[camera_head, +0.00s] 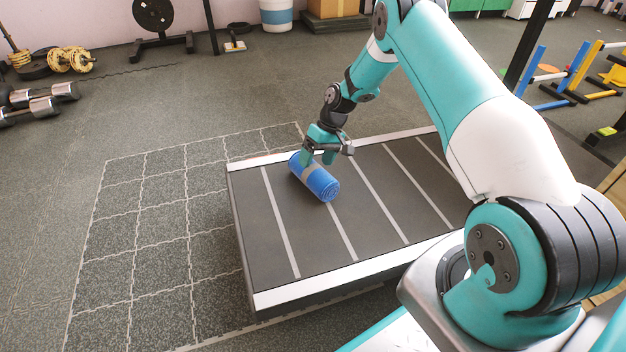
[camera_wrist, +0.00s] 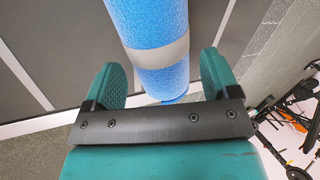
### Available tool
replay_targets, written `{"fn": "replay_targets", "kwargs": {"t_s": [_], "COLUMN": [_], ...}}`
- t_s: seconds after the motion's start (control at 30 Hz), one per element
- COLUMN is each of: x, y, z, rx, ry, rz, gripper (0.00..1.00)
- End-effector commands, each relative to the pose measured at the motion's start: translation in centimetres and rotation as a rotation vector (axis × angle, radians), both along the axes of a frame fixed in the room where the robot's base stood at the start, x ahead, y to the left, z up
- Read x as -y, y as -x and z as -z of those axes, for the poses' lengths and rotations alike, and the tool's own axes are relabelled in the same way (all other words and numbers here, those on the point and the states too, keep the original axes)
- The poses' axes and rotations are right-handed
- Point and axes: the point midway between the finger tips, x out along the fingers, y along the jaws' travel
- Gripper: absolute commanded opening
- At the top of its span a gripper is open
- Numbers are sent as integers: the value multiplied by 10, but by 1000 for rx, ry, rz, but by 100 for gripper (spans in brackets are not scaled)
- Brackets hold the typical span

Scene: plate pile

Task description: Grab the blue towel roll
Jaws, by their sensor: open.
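The blue towel roll (camera_head: 318,183) with a grey band around its middle lies on the dark striped platform (camera_head: 270,262). In the wrist view the roll (camera_wrist: 150,25) runs from the top edge down between the fingers. My gripper (camera_head: 318,158) is at the roll's far part, over its band, in the head view. In the wrist view my gripper (camera_wrist: 161,80) is open, with one green finger on each side of the roll. A gap shows beside the roll on both sides. How low the fingertips reach beside the roll is hard to tell.
The platform has white edges and pale stripes, and its surface around the roll is clear. Dumbbells (camera_head: 40,98) and a weight stand (camera_head: 155,20) are on the floor at the back left. Blue and yellow hurdles (camera_head: 575,70) stand at the right.

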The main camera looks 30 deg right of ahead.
Motion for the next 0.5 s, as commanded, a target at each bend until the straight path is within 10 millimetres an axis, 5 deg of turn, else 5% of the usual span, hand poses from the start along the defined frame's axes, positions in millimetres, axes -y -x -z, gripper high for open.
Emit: {"fn": "replay_targets", "kwargs": {"t_s": [0.27,0.5], "x": [-14,-16], "y": [-2,-2], "z": [41,42], "rx": [-3,-1], "ry": [-1,0], "rz": [-1,0], "gripper": [81,81]}}
